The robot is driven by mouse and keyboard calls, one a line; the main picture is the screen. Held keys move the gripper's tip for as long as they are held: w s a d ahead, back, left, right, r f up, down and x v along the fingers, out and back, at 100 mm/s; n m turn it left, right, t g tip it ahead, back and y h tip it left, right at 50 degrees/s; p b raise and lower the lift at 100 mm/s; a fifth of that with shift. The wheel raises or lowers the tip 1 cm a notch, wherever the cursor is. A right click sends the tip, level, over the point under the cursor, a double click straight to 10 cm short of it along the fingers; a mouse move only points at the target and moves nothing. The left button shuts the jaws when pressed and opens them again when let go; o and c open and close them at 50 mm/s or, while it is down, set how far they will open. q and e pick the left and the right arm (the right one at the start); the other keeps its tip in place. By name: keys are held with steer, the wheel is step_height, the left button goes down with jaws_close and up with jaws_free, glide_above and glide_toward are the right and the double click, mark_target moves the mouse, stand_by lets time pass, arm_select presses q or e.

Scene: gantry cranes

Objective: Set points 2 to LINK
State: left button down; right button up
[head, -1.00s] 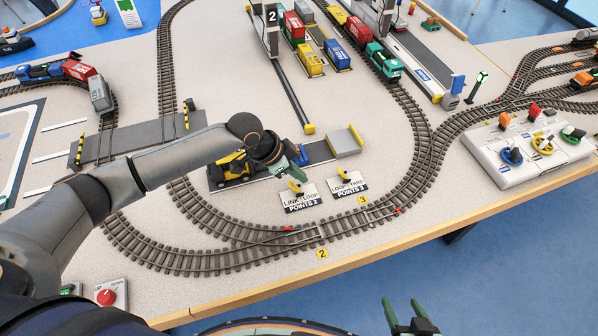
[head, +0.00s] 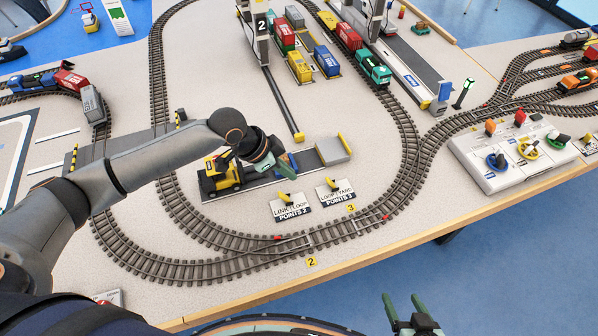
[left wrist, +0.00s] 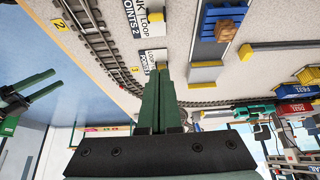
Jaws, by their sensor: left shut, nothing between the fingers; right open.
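The points 2 lever (head: 287,198) is a small yellow handle on a white plate marked LINK, LOOP and POINTS 2 (head: 292,209). It leans toward the LINK side, at the left. In the left wrist view the POINTS 2 plate (left wrist: 133,18) is at the top. The similar points 3 lever (head: 331,184) stands to its right. My left gripper (head: 280,172) is shut and empty, above and just behind the points 2 lever, apart from it. In the left wrist view its fingertips (left wrist: 161,72) partly cover the points 3 plate. My right gripper (head: 405,303) is open beyond the table's front edge.
Curved track (head: 240,259) runs in front of the plates, with yellow markers 2 (head: 311,262) and 3 (head: 351,208). A control box (head: 490,165) with coloured knobs stands at the right.

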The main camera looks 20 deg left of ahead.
arm_select(q)
steer(key=s+a+r, duration=0.2)
steer(key=a+r, duration=0.1)
steer(key=shift+s+a+r, duration=0.15)
steer(key=shift+s+r, duration=0.05)
steer(key=shift+r, duration=0.1)
steer(key=shift+s, duration=0.1)
stand_by(0.4)
